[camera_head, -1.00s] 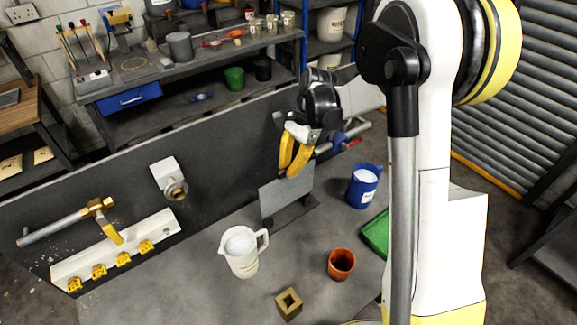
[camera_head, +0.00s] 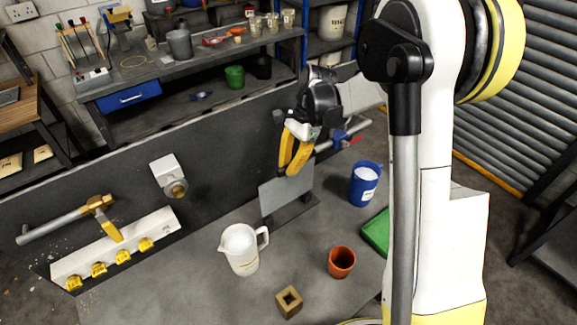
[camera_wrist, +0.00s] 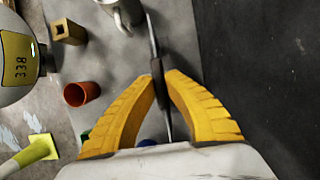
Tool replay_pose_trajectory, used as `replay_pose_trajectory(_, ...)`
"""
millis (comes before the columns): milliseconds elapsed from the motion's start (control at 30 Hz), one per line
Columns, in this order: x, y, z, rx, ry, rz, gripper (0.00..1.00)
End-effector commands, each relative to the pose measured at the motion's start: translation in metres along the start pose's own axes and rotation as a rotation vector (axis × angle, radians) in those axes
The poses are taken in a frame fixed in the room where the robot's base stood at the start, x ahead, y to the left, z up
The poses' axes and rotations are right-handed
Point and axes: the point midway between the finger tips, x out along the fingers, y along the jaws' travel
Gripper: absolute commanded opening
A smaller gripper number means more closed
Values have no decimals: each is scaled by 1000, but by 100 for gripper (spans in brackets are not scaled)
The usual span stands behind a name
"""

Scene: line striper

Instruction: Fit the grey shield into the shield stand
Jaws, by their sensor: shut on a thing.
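The grey shield (camera_head: 285,195) is a flat, upright plate at the back of the bench, near the dark upright panel. In the wrist view the shield (camera_wrist: 153,38) shows edge-on as a thin strip. My gripper (camera_head: 290,172) is shut on its upper part, with the yellow fingers on either side. The fingers (camera_wrist: 160,82) meet at a dark grip piece on the plate in the wrist view. A dark, low base, apparently the shield stand (camera_head: 301,211), lies at the shield's lower edge. I cannot tell whether the shield is seated in it or just above.
A white jug (camera_head: 241,250) stands in front left of the shield, a blue mug (camera_head: 364,186) to its right. An orange cup (camera_head: 341,262), a brass square block (camera_head: 289,302) and a green tray (camera_head: 376,234) are nearer. A pipe with a red-handled valve (camera_head: 350,138) is behind.

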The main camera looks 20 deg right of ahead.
Motion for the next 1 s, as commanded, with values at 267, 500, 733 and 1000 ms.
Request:
replay_pose_trajectory(267, 0, 0, 0, 0, 0, 0, 0)
replay_pose_trajectory(500, 2, 0, -1, 0, 0, 0, 0)
replay_pose_trajectory(733, 6, 0, -2, 0, 0, 0, 0)
replay_pose_trajectory(1000, 10, 0, -4, 0, 0, 0, 0)
